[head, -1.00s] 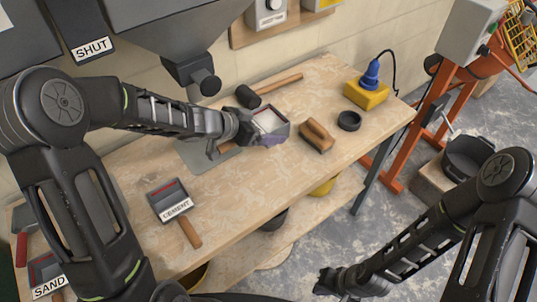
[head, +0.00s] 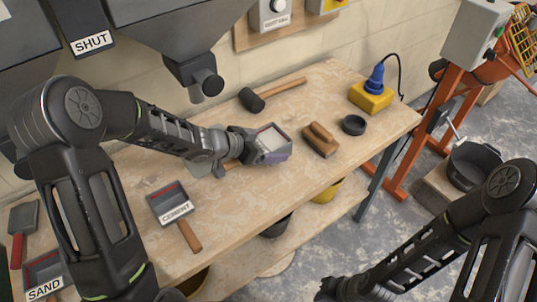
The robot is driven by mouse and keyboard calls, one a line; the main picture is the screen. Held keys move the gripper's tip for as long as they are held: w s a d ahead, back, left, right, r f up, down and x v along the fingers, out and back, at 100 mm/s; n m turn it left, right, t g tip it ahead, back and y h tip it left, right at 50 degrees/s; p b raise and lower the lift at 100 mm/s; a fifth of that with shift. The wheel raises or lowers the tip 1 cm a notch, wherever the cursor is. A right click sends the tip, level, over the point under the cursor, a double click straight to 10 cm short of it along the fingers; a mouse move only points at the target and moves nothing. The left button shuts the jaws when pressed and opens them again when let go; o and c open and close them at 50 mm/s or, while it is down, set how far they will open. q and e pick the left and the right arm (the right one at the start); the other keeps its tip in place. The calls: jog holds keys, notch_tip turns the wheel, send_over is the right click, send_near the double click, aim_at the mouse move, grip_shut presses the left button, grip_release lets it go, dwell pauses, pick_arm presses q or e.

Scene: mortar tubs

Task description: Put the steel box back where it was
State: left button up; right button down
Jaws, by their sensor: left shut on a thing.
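The steel box (head: 274,137) is a small open-topped box with a pale inside; I cannot tell whether that is bare metal or contents. My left gripper (head: 256,151) is shut on its near left side. The box is over the middle of the workbench (head: 335,95), left of a wooden float (head: 320,140). I cannot tell whether its base touches the bench. My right gripper (head: 330,290) is low at the bottom edge, off the bench front, and its fingers are too dark to read.
A mallet (head: 252,100) lies behind the box. A trowel (head: 200,166) lies partly hidden under my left arm. A cement scoop (head: 170,203) lies to the left. A hopper spout (head: 207,82) hangs above.

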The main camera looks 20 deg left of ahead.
pick_arm(q)
jog(key=shift+f+b, duration=0.55)
jog(key=shift+f, duration=1.35)
jog(key=o, duration=1.8)
jog(key=p+v, duration=0.2)
jog(key=v, duration=0.9)
jog(key=shift+w+d+r, duration=0.1)
jog(key=shift+s+a+r, duration=0.25)
jog(key=shift+s+a, duration=0.1)
jog(key=shift+s, duration=0.1)
